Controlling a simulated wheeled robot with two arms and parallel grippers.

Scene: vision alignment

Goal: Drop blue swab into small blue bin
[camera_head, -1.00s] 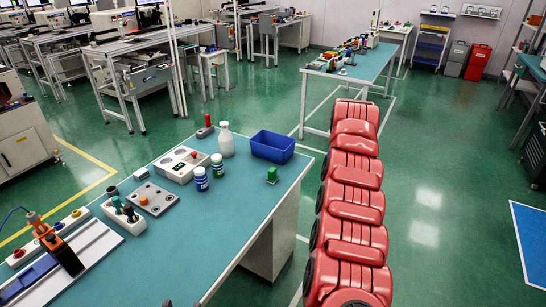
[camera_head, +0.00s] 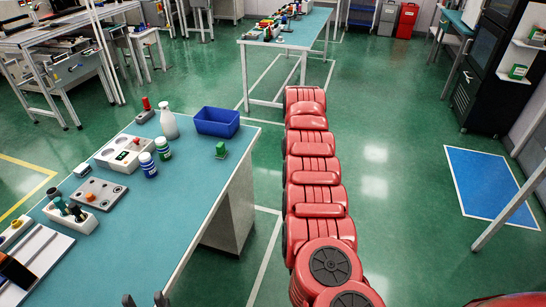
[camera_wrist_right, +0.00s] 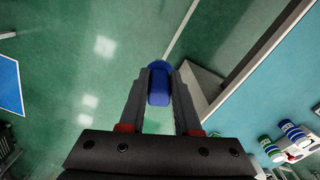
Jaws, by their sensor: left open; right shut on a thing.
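The small blue bin (camera_head: 217,122) stands on the far right part of the teal table. A blue rounded thing (camera_wrist_right: 159,72), which I take for the blue swab, is in my right gripper (camera_wrist_right: 159,88). The gripper is shut on it, with a fingertip on each side. In the right wrist view it is above the green floor, beside the table edge. The right gripper does not show in the head view. My left gripper (camera_head: 143,300) shows only its two fingertips at the bottom edge, apart and empty, over the near part of the table.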

